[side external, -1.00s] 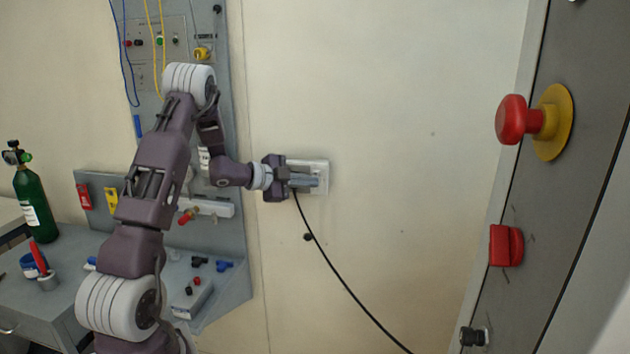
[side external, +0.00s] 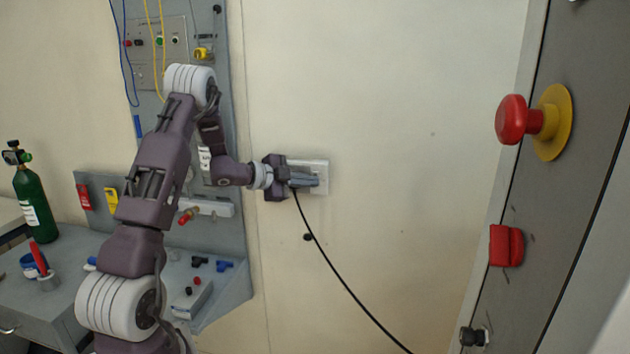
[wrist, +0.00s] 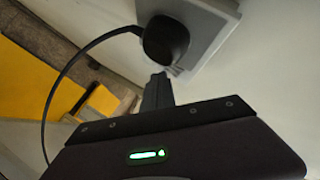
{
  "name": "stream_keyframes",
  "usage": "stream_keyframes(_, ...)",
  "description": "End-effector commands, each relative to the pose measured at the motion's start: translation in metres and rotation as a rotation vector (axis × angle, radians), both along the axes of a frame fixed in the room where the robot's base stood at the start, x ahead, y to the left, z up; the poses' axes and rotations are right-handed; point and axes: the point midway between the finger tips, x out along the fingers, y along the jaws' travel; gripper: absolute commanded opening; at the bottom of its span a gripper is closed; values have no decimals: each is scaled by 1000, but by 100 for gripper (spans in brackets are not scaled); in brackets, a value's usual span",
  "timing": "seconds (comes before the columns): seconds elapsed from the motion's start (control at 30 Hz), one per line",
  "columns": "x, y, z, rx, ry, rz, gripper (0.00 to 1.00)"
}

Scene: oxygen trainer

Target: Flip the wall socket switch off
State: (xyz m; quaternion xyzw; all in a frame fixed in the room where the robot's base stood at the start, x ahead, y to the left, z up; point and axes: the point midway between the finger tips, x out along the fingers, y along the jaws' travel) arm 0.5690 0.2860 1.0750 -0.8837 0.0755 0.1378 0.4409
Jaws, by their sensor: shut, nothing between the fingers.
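The wall socket (side external: 322,164) is a white plate on the cream wall in the side external view. It also shows at the top of the wrist view (wrist: 222,35). A black plug (wrist: 166,40) sits in it, with a black cord (side external: 340,275) hanging down to the right. My gripper (side external: 316,182) is shut and empty, its fingertips in front of the lower part of the socket. In the wrist view the closed fingertips (wrist: 160,80) are just below the plug and close to the socket's lower edge. I cannot make out the switch or tell whether the fingers touch it.
A grey trainer panel (side external: 225,120) stands left of the socket, behind my arm. A green cylinder (side external: 37,205) is at far left. The wall between is mostly clear.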

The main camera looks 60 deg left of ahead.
Motion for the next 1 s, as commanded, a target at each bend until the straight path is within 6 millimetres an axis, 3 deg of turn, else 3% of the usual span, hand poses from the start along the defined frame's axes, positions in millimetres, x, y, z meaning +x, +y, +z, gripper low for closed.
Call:
stream_keyframes(0.6,-11,-11,2,0,0,0,0)
stream_keyframes(1.0,-39,-38,7,-2,1,1,0)
